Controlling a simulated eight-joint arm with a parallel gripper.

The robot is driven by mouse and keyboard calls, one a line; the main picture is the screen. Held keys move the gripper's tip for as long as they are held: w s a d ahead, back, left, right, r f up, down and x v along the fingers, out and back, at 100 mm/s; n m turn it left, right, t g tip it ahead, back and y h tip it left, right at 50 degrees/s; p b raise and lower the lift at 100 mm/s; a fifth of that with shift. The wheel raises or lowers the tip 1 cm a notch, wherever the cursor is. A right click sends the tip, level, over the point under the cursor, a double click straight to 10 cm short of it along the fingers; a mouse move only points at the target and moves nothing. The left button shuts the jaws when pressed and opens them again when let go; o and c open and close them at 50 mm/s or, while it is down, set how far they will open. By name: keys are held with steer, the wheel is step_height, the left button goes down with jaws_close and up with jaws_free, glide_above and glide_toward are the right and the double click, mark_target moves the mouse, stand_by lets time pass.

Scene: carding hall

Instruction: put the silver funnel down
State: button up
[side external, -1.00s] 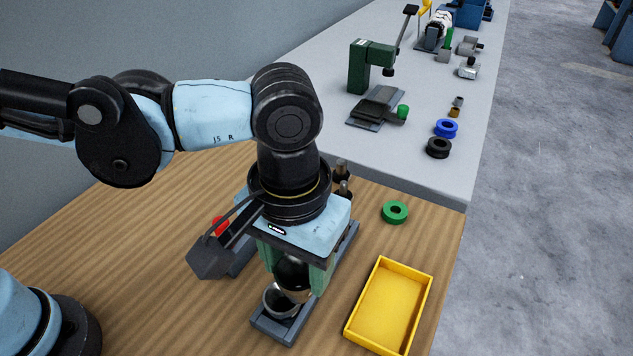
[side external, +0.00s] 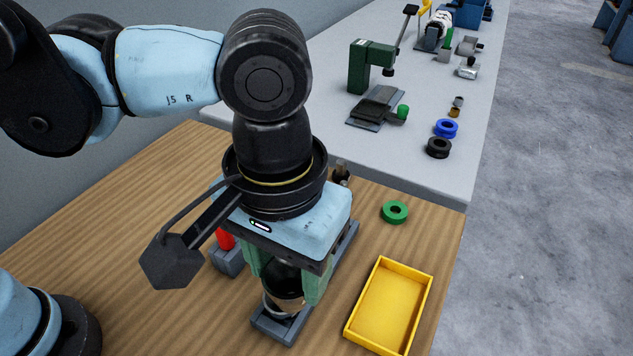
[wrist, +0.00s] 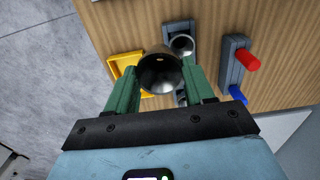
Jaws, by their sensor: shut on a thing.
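My gripper (side external: 287,290) points down over a long grey rack (side external: 274,332), its green fingers shut on the silver funnel (side external: 284,284). In the wrist view the funnel (wrist: 160,73) is a shiny, dark-reflecting round shape between the fingers (wrist: 160,68). The funnel's lower end is low over the near end of the rack. I cannot tell whether it touches the rack or the silver cup-like piece there. Another round silver piece (wrist: 181,45) sits in the rack in the wrist view.
A yellow tray (side external: 423,310) lies right of the rack, and a green ring (side external: 395,212) lies behind it. A grey block (side external: 228,261) with a red cylinder (side external: 226,239) stands left. The wrist view also shows a blue cylinder (wrist: 237,94). Bare wood lies at front left.

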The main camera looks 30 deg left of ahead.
steer(key=shift+w+d, duration=0.35)
steer(key=w+d+f, duration=0.6)
steer(key=w+d, duration=0.3)
steer(key=w, duration=0.1)
steer(key=shift+w+f, duration=0.1)
steer(key=shift+f, duration=3.8)
steer(key=shift+f, duration=0.2)
steer(key=o, duration=1.2)
